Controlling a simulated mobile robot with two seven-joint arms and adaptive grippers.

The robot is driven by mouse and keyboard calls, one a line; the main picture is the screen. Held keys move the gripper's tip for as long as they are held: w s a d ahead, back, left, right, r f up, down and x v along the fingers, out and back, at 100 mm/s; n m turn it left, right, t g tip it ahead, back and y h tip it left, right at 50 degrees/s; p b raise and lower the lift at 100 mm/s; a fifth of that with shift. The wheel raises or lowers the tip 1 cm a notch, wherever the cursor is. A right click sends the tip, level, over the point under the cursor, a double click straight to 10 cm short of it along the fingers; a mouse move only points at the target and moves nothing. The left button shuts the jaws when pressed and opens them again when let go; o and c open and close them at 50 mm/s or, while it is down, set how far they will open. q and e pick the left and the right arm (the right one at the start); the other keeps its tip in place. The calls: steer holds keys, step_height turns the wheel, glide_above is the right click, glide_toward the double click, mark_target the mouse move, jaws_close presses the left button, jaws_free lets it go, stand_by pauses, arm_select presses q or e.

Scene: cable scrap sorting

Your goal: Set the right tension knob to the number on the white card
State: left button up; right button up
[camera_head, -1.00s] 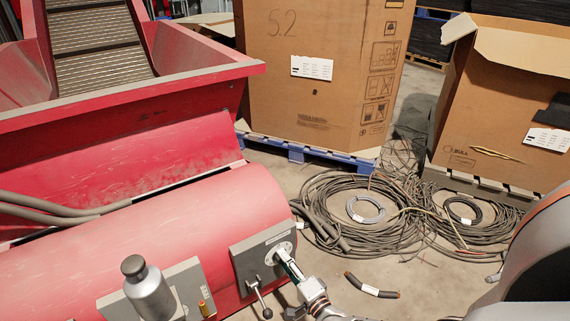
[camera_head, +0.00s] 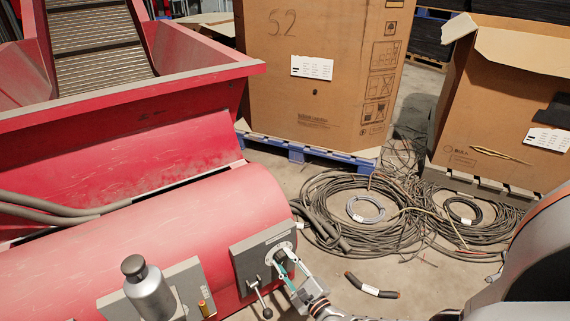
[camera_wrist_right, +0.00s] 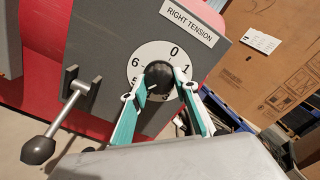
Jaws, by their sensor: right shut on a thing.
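The right tension knob (camera_wrist_right: 158,76) is a dark round knob on a white numbered dial (camera_wrist_right: 147,52), under a "RIGHT TENSION" label (camera_wrist_right: 190,20). A short pale mark on the knob faces lower left. My right gripper (camera_head: 282,262) is shut on the knob, one teal-padded finger (camera_wrist_right: 128,118) on each side. White cards sit on the left carton (camera_head: 311,67) and right carton (camera_head: 547,139); their print is too small to read. My left gripper is not in view.
A lever with a dark ball end (camera_wrist_right: 40,149) sticks out just left of the dial. A silver cylinder (camera_head: 150,295) stands on the red machine (camera_head: 130,240). Cable coils (camera_head: 330,205) and a short cable piece (camera_head: 371,287) lie on the floor to the right.

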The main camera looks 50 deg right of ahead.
steer(key=shift+a+m, duration=0.1)
steer(key=shift+m, duration=0.9)
steer(key=o, duration=1.1)
steer(key=shift+s, duration=0.1)
steer(key=v, duration=1.1)
steer(key=shift+s, duration=0.4)
